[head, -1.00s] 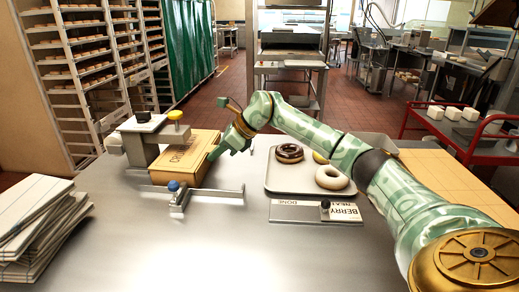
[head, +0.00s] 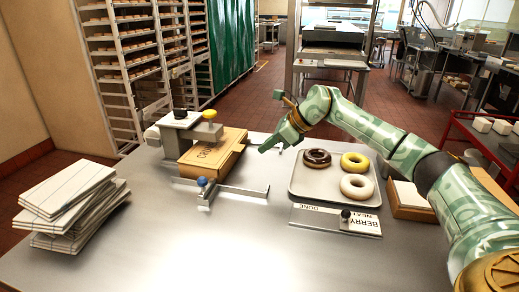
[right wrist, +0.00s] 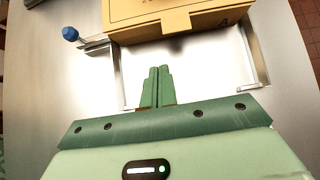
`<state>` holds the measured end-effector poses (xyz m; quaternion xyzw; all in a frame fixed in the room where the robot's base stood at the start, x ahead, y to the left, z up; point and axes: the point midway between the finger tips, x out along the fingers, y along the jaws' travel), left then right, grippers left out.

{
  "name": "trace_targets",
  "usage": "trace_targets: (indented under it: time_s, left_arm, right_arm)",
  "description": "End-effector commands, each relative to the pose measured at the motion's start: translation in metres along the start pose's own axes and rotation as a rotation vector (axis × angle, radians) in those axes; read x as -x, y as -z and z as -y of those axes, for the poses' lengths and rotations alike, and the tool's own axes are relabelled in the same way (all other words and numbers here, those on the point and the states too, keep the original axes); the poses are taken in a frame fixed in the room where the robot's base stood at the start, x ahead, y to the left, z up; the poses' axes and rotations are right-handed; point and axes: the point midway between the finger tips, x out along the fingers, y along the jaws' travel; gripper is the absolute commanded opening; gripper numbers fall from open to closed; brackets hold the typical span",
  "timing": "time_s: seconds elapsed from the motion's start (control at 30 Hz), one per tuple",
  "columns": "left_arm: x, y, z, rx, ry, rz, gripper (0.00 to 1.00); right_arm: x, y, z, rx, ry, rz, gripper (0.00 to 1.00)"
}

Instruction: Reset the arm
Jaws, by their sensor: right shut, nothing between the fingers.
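My right gripper (head: 266,147) is shut and empty, its fingertips just right of a cardboard box and above the steel table. Its closed green fingers (right wrist: 158,86) show in the right wrist view, pointing toward the box and apart from it. The cardboard box (head: 208,152) lies in a metal fixture with a yellow knob (head: 210,114). A metal bracket with a blue knob (head: 202,181) stands in front of it. The box (right wrist: 180,18) and blue knob (right wrist: 70,34) also show in the right wrist view. My left gripper is not in view.
A tray (head: 300,190) holds a chocolate (head: 317,158), a yellow (head: 354,162) and a white doughnut (head: 358,187). A label plate (head: 320,216) lies before it. Folded cloths (head: 65,205) are stacked at left. The front of the steel table (head: 190,250) is clear.

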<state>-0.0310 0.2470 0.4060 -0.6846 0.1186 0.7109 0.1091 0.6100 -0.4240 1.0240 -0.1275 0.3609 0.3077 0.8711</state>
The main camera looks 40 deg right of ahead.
Motion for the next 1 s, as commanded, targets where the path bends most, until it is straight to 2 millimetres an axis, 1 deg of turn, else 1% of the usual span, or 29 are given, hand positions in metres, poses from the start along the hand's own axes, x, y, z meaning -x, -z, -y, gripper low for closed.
trace_targets:
  time_s: [0.03, 0.1, 0.2, 0.33, 0.53, 0.57, 0.63, 0.67, 0.77, 0.8, 0.87, 0.9, 0.97, 1.0]
  left_arm:
    - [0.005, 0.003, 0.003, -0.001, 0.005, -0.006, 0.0]
    - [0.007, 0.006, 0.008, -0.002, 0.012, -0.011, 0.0]
    - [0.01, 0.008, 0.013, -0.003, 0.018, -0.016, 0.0]
    - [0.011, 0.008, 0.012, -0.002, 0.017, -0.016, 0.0]
    - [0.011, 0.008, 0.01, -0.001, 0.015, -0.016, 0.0]
    - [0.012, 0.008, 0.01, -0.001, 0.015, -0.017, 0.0]
    - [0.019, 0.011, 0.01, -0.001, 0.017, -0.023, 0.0]
    - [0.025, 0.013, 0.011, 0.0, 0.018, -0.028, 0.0]
    - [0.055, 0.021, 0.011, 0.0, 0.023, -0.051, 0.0]
    - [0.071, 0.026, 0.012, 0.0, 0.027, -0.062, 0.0]
    - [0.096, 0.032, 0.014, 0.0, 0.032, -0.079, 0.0]
    - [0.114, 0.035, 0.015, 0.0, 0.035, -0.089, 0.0]
    - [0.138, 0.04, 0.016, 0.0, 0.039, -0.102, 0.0]
    - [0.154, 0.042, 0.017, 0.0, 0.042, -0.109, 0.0]
  right_arm:
    - [0.014, -0.001, 0.001, 0.001, 0.005, 0.0, 0.0]
    - [0.027, -0.001, 0.001, 0.001, 0.004, 0.0, 0.0]
    - [0.04, 0.0, 0.001, 0.0, 0.003, -0.001, 0.0]
    - [0.048, 0.001, 0.0, -0.001, 0.001, -0.001, 0.0]
    - [0.049, 0.001, 0.0, 0.0, 0.0, -0.001, 0.0]
    - [0.05, 0.0, 0.0, 0.0, 0.001, 0.0, 0.0]
    - [0.059, -0.008, -0.001, 0.003, 0.004, 0.006, 0.0]
    - [0.066, -0.013, -0.002, 0.006, 0.006, 0.01, 0.0]
    - [0.1, -0.041, -0.005, 0.017, 0.017, 0.029, 0.0]
    - [0.118, -0.056, -0.007, 0.022, 0.023, 0.038, 0.0]
    - [0.145, -0.078, -0.01, 0.029, 0.031, 0.052, 0.0]
    - [0.162, -0.093, -0.011, 0.034, 0.035, 0.06, 0.0]
    - [0.186, -0.113, -0.013, 0.04, 0.041, 0.069, 0.0]
    - [0.201, -0.126, -0.015, 0.043, 0.044, 0.075, 0.0]
